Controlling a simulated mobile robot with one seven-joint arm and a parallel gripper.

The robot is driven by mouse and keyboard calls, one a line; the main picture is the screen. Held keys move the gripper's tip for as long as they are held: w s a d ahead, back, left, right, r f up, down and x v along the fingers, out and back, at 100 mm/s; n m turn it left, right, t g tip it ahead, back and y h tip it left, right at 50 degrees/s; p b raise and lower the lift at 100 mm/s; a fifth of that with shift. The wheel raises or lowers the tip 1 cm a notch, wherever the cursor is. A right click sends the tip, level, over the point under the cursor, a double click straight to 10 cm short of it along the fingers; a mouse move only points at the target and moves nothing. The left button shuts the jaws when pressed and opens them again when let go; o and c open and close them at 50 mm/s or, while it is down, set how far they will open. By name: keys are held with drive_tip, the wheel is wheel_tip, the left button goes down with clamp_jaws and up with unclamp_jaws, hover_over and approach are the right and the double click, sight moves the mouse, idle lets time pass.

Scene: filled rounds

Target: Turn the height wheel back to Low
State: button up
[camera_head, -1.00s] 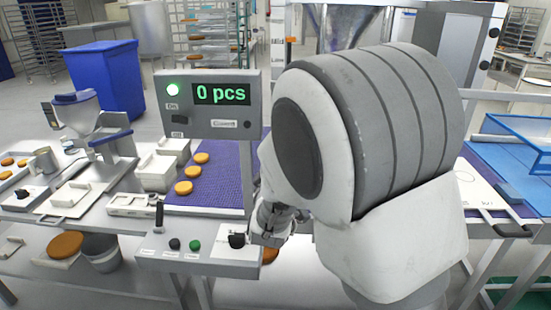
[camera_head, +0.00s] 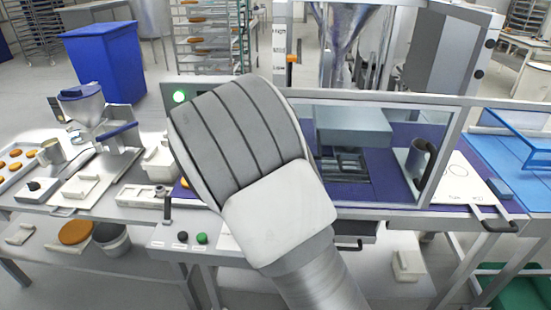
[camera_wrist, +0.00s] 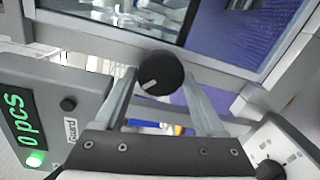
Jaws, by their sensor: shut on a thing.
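In the wrist view a round black wheel (camera_wrist: 160,72) with a white pointer line sits in front of a grey frame bar. I take it to be the height wheel. Its pointer slants to the lower left of the picture; no Low mark is legible around it. My gripper (camera_wrist: 160,80) has one finger on each side of the wheel and is shut on it. In the head view my arm hides both the gripper and the wheel.
A grey display box (camera_wrist: 50,110) reading "0 pcs", with a lit green lamp, is close left of the fingers. A white panel with a dial knob (camera_wrist: 270,168) lies lower right. A clear guard (camera_head: 385,150) stands over the purple belt (camera_head: 400,190).

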drive_tip(key=shift+f+n+h+p, duration=0.1)
drive_tip(key=shift+n+h+p, duration=0.2)
drive_tip(key=shift+n+p, duration=3.5)
drive_tip(key=shift+n+b, duration=1.1)
drive_tip(key=shift+n, duration=0.1)
drive_tip(key=o, duration=1.3)
drive_tip(key=shift+o, duration=0.2)
drive_tip(key=s+a+b, duration=0.1)
drive_tip(key=s, duration=1.6)
drive_tip(key=shift+s+a+b, duration=0.2)
drive_tip(key=shift+a+b, duration=0.15)
drive_tip(key=shift+b, duration=0.05)
